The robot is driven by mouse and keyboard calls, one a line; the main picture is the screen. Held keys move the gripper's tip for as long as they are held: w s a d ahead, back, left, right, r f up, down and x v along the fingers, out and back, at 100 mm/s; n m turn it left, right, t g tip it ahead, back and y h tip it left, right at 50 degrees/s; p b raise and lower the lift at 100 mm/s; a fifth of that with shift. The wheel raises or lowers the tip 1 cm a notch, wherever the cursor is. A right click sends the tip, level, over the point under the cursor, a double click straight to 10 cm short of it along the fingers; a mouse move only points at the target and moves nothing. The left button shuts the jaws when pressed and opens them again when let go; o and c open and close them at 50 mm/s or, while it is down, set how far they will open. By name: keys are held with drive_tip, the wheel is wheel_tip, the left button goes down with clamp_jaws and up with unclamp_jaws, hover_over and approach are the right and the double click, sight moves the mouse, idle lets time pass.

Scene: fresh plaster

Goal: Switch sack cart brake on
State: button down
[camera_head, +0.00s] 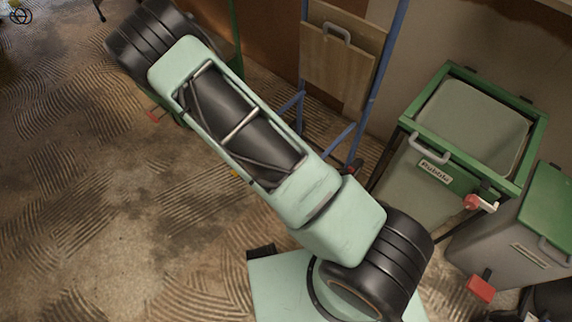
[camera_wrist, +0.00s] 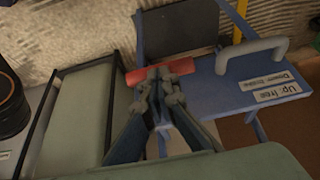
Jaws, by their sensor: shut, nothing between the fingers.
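A blue panel (camera_wrist: 235,88) with a grey handle (camera_wrist: 252,60) fills the right of the wrist view. It bears two white labels (camera_wrist: 275,88) that seem to read "Up: free" and "Down: brake", upside down in the picture. A red bar (camera_wrist: 183,67) lies nearly level at the panel's left edge. My gripper (camera_wrist: 158,76) is shut and empty, its fingertips overlapping the middle of the red bar; I cannot tell if they touch it. In the head view a blue tube frame (camera_head: 387,62), probably the sack cart, stands behind my arm. My gripper is hidden there.
A wooden panel (camera_head: 340,72) with a handle is at the blue frame. A green-rimmed rubble bin (camera_head: 412,178) and a green-lidded grey bin (camera_head: 510,240) stand to the right. Patterned floor (camera_head: 90,200) lies open at the left.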

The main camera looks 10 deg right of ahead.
drive_tip(key=shift+s+a+f, duration=0.25)
drive_tip(key=shift+a+f, duration=0.05)
wheel_tip(320, 180, down, 6)
drive_tip(key=s+a+b, duration=0.1)
drive_tip(key=s+a, duration=0.1)
drive_tip(key=shift+a, duration=0.4)
idle(0.5)
drive_tip(key=shift+s+a+r, duration=0.1)
drive_tip(key=shift+a+r, duration=0.05)
drive_tip(key=shift+r, duration=0.1)
idle(0.6)
